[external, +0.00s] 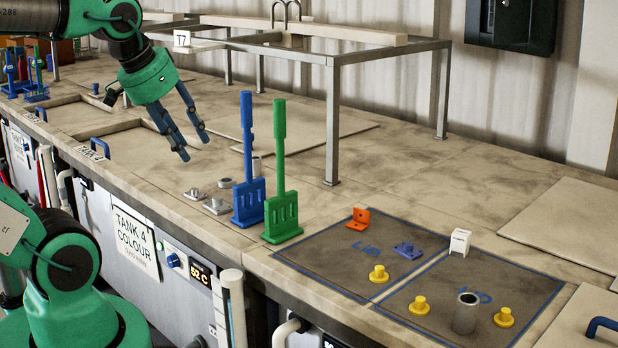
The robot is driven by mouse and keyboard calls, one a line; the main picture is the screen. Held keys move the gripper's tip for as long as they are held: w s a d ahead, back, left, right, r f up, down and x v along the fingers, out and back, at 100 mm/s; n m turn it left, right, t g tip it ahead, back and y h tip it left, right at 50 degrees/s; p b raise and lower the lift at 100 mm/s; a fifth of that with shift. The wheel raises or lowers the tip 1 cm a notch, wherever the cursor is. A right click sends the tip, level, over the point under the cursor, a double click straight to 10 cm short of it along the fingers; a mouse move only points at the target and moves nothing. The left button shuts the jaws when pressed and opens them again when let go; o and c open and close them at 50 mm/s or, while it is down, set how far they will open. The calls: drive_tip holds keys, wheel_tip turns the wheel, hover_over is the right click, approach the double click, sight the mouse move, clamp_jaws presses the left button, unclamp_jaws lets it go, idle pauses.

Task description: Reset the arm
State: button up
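My gripper (192,133) shows in the external view at the upper left, on the green arm. Its two blue fingers point down and to the right and are spread apart, with nothing between them. It hangs above the counter, left of a blue rack with a tall handle (249,165) and a green rack with a tall handle (283,178). Both racks stand upright near the counter's front edge, apart from the gripper.
A metal frame (335,120) stands behind the racks. Small grey fittings (216,206) lie left of the blue rack.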

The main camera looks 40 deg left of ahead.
wheel_tip(320, 180, down, 10)
drive_tip(key=b, duration=0.9)
